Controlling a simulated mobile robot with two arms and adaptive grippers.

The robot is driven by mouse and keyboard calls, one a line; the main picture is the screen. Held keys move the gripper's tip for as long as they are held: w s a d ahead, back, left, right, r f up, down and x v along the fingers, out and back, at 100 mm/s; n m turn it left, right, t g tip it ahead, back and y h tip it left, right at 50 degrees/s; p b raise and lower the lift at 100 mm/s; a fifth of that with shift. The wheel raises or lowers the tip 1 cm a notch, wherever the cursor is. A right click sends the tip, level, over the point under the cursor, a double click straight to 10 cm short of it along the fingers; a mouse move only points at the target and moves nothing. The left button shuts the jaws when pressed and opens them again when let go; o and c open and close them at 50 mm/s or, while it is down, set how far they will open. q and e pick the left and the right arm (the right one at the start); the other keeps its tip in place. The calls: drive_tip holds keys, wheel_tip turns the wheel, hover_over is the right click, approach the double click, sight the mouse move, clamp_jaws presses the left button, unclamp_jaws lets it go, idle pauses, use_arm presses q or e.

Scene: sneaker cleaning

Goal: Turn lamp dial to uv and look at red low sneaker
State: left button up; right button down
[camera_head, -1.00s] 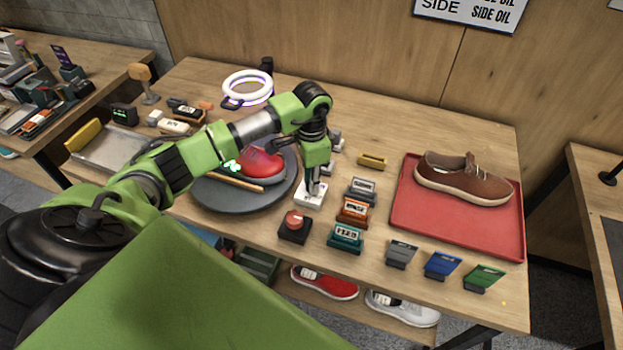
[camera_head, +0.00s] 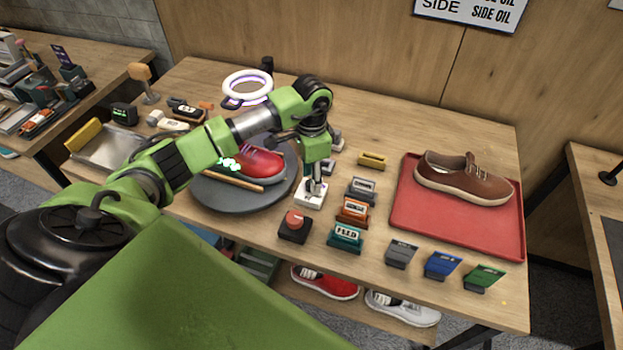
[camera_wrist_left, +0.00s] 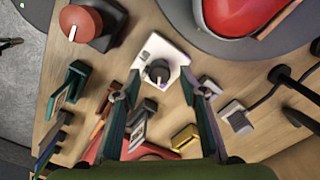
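The lamp dial is a black round knob (camera_wrist_left: 158,71) on a small white box (camera_head: 312,199); the box also shows in the left wrist view (camera_wrist_left: 176,55). My left gripper (camera_head: 315,184) points down just over this box. In the left wrist view its fingers (camera_wrist_left: 161,97) are apart and empty, with the knob between and beyond their tips. I cannot tell whether they touch it. The white ring lamp (camera_head: 230,80) has a purplish glow. A red low sneaker (camera_head: 262,166) lies on the dark round turntable (camera_head: 232,200), partly behind my arm. My right gripper is out of view.
A red-knobbed black box (camera_head: 294,227) stands close in front of the dial box. Several label blocks, such as the teal one (camera_head: 345,240), stand to its right. A brown sneaker (camera_head: 462,179) sits on a red tray (camera_head: 420,226). Another red shoe (camera_head: 325,282) is on the lower shelf.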

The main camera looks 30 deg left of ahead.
use_arm(q)
wheel_tip(320, 180, up, 11)
drive_tip(key=shift+f, duration=0.15)
idle(0.6)
